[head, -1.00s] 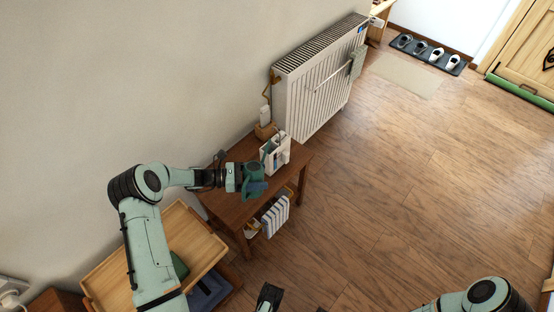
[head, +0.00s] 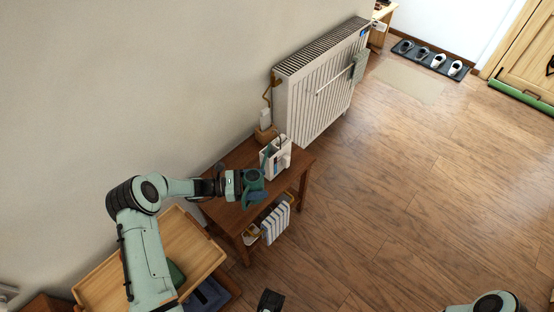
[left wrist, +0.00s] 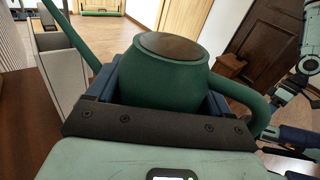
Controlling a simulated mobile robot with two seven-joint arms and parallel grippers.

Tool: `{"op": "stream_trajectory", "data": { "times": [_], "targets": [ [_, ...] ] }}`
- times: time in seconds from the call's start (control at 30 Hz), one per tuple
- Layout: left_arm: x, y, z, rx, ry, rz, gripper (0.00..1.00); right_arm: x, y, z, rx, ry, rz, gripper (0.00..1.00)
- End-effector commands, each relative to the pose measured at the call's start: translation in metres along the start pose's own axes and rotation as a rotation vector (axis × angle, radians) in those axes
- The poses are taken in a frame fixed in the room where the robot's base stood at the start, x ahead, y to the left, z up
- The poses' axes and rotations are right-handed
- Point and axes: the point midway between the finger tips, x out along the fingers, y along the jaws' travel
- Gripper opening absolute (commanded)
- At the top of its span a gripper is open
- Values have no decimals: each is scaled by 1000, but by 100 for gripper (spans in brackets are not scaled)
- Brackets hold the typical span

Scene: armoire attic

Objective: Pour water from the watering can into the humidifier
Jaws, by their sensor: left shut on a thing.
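The dark green watering can (head: 255,189) is held by my left gripper (head: 243,185) above the brown wooden table (head: 239,156). In the left wrist view, the round green body of the can (left wrist: 170,75) sits between the two jaws, its spout rising at left and its handle curving at right. Its inside is not visible. A white open box with compartments (head: 276,163) stands on the table just beyond the can. Which object is the humidifier is not clear; a grey piece (head: 360,66) hangs on the radiator. A dark tip at the bottom edge (head: 270,301) looks like my right gripper.
The white radiator (head: 320,85) stands against the wall behind the table. A small white item with a wooden base (head: 265,128) is near it. White books (head: 275,222) are on the lower shelf. A wooden tray (head: 195,247) is at left.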

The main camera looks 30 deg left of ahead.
Motion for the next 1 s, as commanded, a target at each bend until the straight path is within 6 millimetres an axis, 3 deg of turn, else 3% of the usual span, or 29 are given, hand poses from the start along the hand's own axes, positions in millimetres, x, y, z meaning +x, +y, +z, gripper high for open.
{"op": "stream_trajectory", "data": {
  "times": [0.6,1.0],
  "targets": [
    [-1,-3,52,3,-5,-1,38,-39,-13,-1,-4,12,-5,89],
    [-1,-3,51,2,-4,-1,38,-39,-13,-1,-4,11,-5,89]
  ]
}}
